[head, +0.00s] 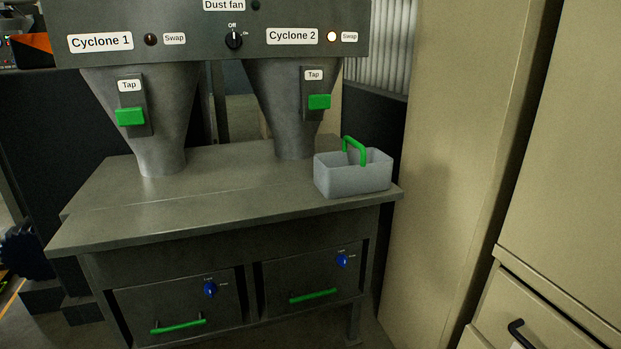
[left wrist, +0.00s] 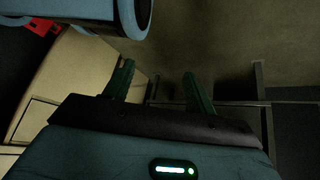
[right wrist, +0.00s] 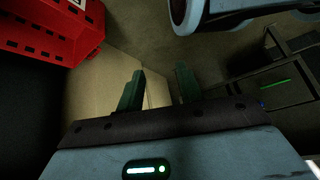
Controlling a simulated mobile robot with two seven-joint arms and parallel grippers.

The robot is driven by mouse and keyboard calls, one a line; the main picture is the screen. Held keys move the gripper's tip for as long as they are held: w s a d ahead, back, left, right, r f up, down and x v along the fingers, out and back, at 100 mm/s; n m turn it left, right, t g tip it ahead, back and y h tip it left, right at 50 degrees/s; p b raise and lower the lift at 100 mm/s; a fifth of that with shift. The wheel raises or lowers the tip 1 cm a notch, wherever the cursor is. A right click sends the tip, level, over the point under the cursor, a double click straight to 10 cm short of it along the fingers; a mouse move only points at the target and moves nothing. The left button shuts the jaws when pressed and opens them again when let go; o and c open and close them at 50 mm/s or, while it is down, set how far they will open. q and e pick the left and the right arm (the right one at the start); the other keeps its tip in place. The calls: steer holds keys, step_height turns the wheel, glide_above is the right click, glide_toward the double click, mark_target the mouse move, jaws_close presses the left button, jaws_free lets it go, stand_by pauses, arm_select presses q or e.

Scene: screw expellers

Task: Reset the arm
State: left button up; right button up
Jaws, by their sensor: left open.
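Neither arm shows in the head view. In the left wrist view my left gripper (left wrist: 157,82) is open, its two dark green fingers apart with nothing between them. In the right wrist view my right gripper (right wrist: 158,85) is also open, with a gap between its green fingers and nothing held. Both grippers hang in free space over the floor, and neither touches anything that I can see.
A steel bench (head: 190,212) with two cyclone hoppers stands ahead. A grey bin (head: 352,178) with a green handle sits on its right end. Beige cabinets (head: 455,130) stand at the right. A red container (right wrist: 55,30) shows in the right wrist view.

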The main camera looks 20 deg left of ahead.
arm_select(q)
steer(key=w+r+t+p, duration=0.1)
steer(key=w+r+p, duration=0.2)
steer(key=r+p, duration=0.4)
steer(key=w+r+t+p, duration=0.1)
steer(key=w+r+p, duration=0.2)
steer(key=r+p, duration=0.5)
step_height(320, 180, up, 2)
steer(key=shift+a, duration=0.2)
arm_select(e)
steer(key=w+r+t, duration=0.1)
steer(key=w+r, duration=0.1)
steer(key=r, duration=0.6)
steer(key=w+r+t, duration=0.1)
steer(key=w+r, duration=0.2)
steer(key=r, duration=0.5)
steer(key=shift+d+r, duration=0.2)
steer(key=shift+r, duration=0.15)
arm_select(q)
steer(key=shift+w, duration=0.1)
arm_select(e)
steer(key=shift+w, duration=0.25)
arm_select(q)
steer(key=shift+c, duration=0.2)
arm_select(e)
steer(key=shift+r, duration=0.1)
